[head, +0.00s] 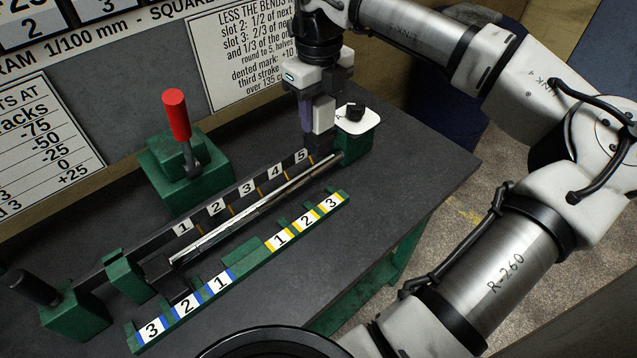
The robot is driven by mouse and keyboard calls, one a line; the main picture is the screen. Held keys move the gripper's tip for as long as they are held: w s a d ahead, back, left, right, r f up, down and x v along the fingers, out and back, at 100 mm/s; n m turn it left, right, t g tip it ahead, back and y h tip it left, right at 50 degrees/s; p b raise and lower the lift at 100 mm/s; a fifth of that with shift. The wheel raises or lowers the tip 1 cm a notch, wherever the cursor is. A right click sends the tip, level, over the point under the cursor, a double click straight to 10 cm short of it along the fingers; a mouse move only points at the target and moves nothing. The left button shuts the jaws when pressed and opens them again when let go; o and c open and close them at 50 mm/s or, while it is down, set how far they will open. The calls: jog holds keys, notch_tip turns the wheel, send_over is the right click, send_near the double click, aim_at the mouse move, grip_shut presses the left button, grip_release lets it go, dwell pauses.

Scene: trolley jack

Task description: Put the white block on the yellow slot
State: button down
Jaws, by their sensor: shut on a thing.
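My gripper (316,128) points down over the far right end of the green fixture, in the head view. It is shut on a white block (323,114), which is upright between the dark fingers. A purple piece (306,114) shows beside the block; I cannot tell if it is part of the gripper. The yellow slots, marked 1 (281,240), 2 (306,222) and 3 (331,203), are on the right half of the front green strip. They are nearer the camera than my gripper. No block shows on them.
Blue-edged slots (185,304) fill the strip's left half. Behind the strip run a silver rod (250,212) and a numbered rail (245,190). A red-handled lever (177,115) stands at the back. A black knob (355,111) sits on a white plate (366,121). The table's right side is clear.

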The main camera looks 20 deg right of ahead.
aim_at(319, 127)
notch_tip(319, 127, down, 15)
jog(key=b, duration=0.7)
jog(key=shift+f+b, duration=0.2)
jog(key=shift+b, duration=0.1)
jog(key=shift+f, duration=0.15)
jog(key=shift+f, duration=0.1)
jog(key=c, duration=0.9)
grip_release()
notch_tip(319, 127, up, 12)
jog(key=shift+r+b, duration=0.2)
jog(key=shift+b, duration=0.25)
